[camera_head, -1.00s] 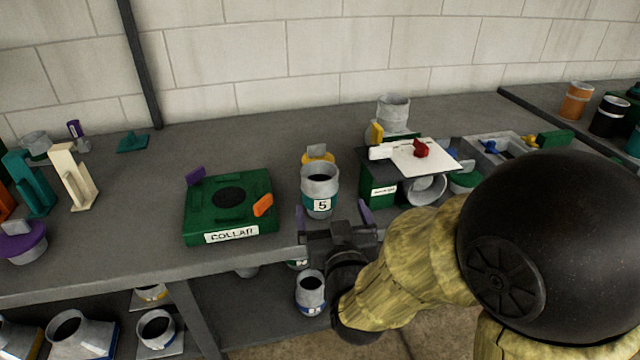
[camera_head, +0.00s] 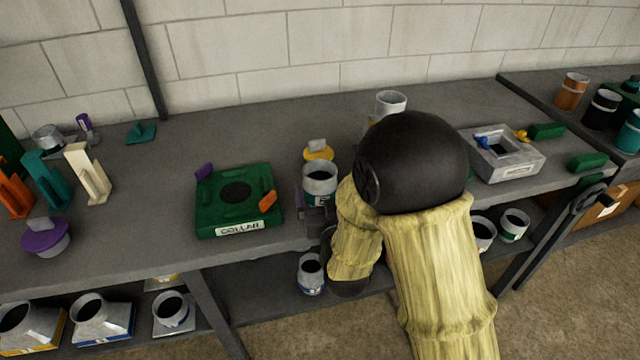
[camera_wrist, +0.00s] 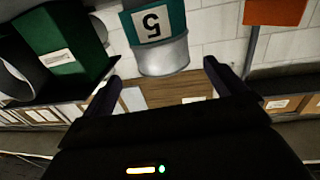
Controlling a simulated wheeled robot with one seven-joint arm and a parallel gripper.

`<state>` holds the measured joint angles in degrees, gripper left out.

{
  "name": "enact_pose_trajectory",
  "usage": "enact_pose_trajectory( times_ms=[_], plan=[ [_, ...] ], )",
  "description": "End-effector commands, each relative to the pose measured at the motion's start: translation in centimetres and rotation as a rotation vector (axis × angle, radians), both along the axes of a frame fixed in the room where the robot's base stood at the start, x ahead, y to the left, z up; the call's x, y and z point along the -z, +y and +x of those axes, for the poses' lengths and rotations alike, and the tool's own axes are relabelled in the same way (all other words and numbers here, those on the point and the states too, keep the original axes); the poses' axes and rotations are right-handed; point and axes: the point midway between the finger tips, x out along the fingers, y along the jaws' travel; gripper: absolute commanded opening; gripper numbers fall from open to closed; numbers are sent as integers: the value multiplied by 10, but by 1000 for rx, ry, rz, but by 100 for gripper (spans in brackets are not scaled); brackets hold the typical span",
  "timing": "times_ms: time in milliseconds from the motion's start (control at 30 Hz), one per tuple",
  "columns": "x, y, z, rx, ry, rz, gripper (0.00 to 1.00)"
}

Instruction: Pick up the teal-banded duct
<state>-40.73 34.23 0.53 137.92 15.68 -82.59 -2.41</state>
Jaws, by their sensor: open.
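The teal-banded duct (camera_head: 320,184) is a short grey cylinder with an open top and a teal band. It stands upright near the bench's front edge. In the wrist view, the duct (camera_wrist: 163,40) shows upside down with a "5" label on its band. My gripper (camera_wrist: 160,80) is open, with its two dark purple fingers to either side of the duct's lower end in that view. The duct appears just beyond the fingertips; I cannot tell whether they touch it. In the head view, my gripper (camera_head: 315,214) is low at the duct's front, partly hidden by my arm.
A green collar block (camera_head: 238,200) sits left of the duct. A grey tray (camera_head: 502,158) is right, beyond my arm. Ducts stand on the lower shelf (camera_head: 260,300). My arm hides the bench's middle right.

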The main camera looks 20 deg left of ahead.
Motion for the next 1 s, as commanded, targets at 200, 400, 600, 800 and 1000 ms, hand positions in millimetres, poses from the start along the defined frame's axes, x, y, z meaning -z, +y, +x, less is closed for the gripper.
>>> enact_pose_trajectory(
  times_ms=[200,400,600,800,1000],
  plan=[
    [0,8,16,-1,2,-1,96],
    [1,8,16,-1,2,-1,96],
    [-2,13,24,-1,0,0,96],
    [-6,27,48,0,0,0,96],
    [-4,34,62,0,1,0,96]
  ],
)
